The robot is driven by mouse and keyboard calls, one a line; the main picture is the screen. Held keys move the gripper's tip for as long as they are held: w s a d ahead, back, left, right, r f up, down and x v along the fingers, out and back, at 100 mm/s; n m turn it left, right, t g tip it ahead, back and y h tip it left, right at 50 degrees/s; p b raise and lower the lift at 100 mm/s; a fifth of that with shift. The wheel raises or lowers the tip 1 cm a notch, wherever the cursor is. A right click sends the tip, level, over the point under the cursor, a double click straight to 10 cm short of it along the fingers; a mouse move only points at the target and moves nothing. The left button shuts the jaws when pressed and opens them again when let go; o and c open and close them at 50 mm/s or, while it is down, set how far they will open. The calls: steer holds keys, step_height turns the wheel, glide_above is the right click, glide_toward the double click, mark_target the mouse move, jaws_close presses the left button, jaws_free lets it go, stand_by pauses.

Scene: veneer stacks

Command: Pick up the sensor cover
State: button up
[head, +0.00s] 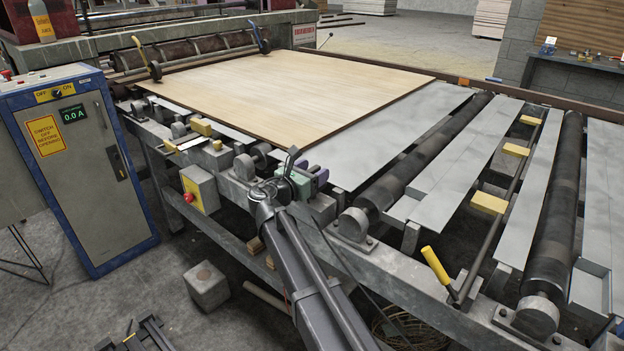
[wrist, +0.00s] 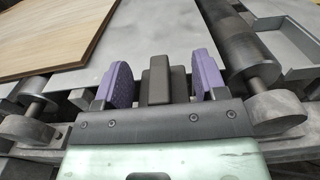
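My gripper (wrist: 162,78) points out over the near rail of the roller table, with its two purple fingers spread. A dark grey block (wrist: 157,82), which looks like the sensor cover, shows between the fingers in the wrist view. Gaps show on both sides of it, so the fingers do not appear to touch it. Its lower part is hidden by my gripper's body. In the head view my gripper (head: 304,178) is at the table's near edge, and I cannot make out the cover there.
A veneer sheet (head: 290,92) lies on the table behind my gripper. A dark roller (head: 425,155) and its bearing block (head: 353,225) stand close on the right. A yellow-handled lever (head: 436,265) sticks up further right. A blue-edged cabinet (head: 82,170) stands left.

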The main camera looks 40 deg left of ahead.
mark_target(312, 169)
steer(key=c, duration=0.6)
steer(key=shift+r, duration=0.1)
step_height(312, 169, up, 20)
steer(key=p, duration=2)
